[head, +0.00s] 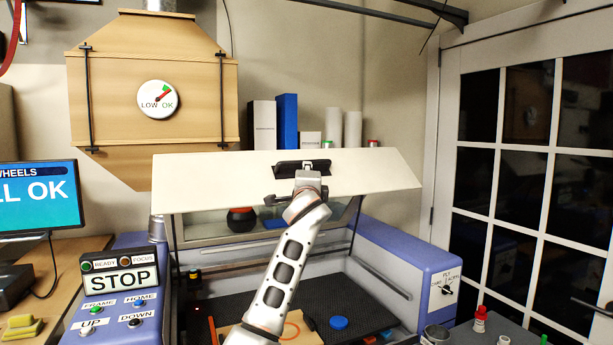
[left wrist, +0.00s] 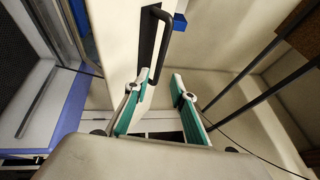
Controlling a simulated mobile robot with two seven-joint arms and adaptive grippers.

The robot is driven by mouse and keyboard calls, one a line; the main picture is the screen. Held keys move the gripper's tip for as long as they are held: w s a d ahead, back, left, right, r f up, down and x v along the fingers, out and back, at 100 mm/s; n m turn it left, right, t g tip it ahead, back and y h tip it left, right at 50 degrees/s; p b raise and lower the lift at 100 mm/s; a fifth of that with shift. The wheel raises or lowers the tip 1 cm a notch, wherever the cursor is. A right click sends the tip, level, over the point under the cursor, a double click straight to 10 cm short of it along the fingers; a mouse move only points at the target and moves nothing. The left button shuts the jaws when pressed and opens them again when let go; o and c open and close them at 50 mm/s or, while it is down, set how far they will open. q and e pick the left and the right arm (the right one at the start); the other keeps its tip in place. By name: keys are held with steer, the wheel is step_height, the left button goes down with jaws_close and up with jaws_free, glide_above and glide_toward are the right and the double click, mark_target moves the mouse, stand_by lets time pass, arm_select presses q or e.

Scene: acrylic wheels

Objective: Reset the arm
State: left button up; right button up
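My arm reaches up from the bottom middle of the head view to the raised cream lid (head: 215,182) of the blue and white machine. The lid has a black handle (head: 288,169) near its top edge. My left gripper shows in the left wrist view (left wrist: 163,82) with its two teal-padded fingers spread apart and nothing clasped between them. The handle, seen there too (left wrist: 163,50), is just beyond the fingertips; I cannot tell whether a finger touches it. In the head view my own wrist hides much of the fingers. My right gripper is in neither view.
The machine bed under the lid holds a blue disc (head: 339,323) and a wooden sheet (head: 228,331). A control panel with a STOP sign (head: 119,281) stands left. A wooden hood (head: 150,60) hangs at upper left. Small bottles (head: 480,320) stand at lower right.

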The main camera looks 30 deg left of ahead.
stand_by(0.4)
arm_select(q)
steer(key=s+d+f+g+h, duration=0.1)
steer(key=d+f+h, duration=0.1)
steer(key=f, duration=1.1)
steer(key=s+d+f+h, duration=0.1)
steer(key=d+f+h, duration=0.1)
steer(key=f, duration=1)
steer(key=s+d+f+n+g+h, duration=0.15)
steer(key=s+f, duration=0.35)
steer(key=f, duration=0.5)
steer(key=s+d+f+n+h, duration=0.1)
steer(key=s+d+f, duration=0.3)
steer(key=f, duration=0.7)
steer(key=s+d+f+n+g+h, duration=0.1)
steer(key=s+d+f+n, duration=0.1)
steer(key=s+f, duration=0.6)
steer(key=s+d+f+n+g+h, duration=0.2)
steer(key=s+f, duration=0.6)
steer(key=s, duration=1)
steer(key=s+d+f+n+g+h, duration=0.1)
steer(key=s+d+f+n+g, duration=0.1)
steer(key=s+f, duration=0.6)
steer(key=s+d+n, duration=0.1)
steer(key=s+d, duration=0.1)
steer(key=s, duration=0.3)
